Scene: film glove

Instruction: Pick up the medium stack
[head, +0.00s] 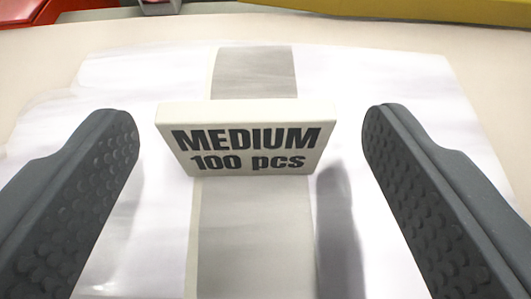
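The medium stack (247,73) is a flat white bundle with a grey band running lengthwise down its middle. A small white block (246,139) marked "MEDIUM 100 pcs" stands upright on the band. My gripper (248,125) is open, with one dark, dimpled finger on each side of the block. There is a gap between the block and each finger, and nothing is held. The white bundle extends beyond both fingers, and they cover parts of it. I cannot tell how high the fingertips are above it.
A pale surface (170,30) lies around the bundle. A yellow edge (420,11) runs along the top right, and a red object (25,12) sits at the top left. A grey part (160,7) shows at the top.

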